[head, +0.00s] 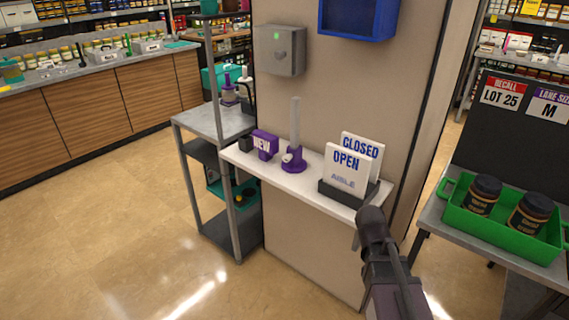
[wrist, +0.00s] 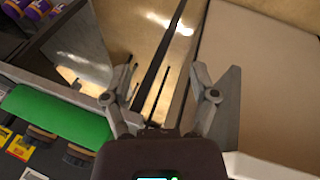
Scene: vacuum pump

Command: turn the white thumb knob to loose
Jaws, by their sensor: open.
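A purple pump (head: 293,164) with a tall pale grey tube stands upright on the white wall shelf (head: 312,184). A small white part on the front of its base looks like the thumb knob (head: 287,157); its setting is too small to tell. My gripper (head: 362,236) is in front of the shelf's right end, below and right of the pump and apart from it. In the wrist view my gripper (wrist: 161,78) has its fingers spread with nothing between them. The pump and knob do not show in the wrist view.
A green tray (head: 500,228) with jars is at right. A grey cart (head: 215,122) stands left; open floor lies in front.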

